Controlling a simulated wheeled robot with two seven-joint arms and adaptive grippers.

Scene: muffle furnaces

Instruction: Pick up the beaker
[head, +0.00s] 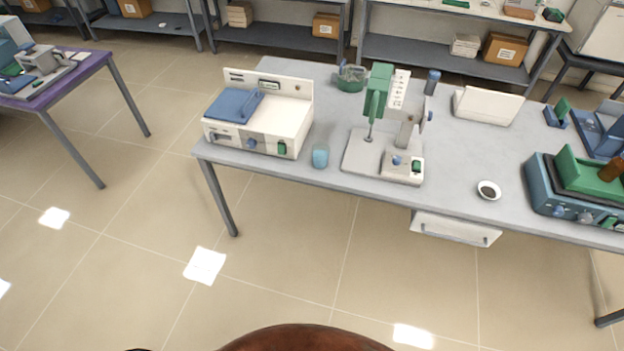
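A small light-blue cup-like vessel (320,157), which looks like the beaker, stands upright near the front edge of the grey table (445,165). It is between a white device with a blue lid and a white-and-green stand device. Its contents are too small to make out. Neither of my grippers is in view.
The white device with the blue lid (290,112) is left of the vessel; the stand device (356,155) is right. A green-based container (350,84) is behind them. A small dark-filled dish (489,190) and a blue-green machine (547,190) are farther right. Open floor (290,240) lies in front.

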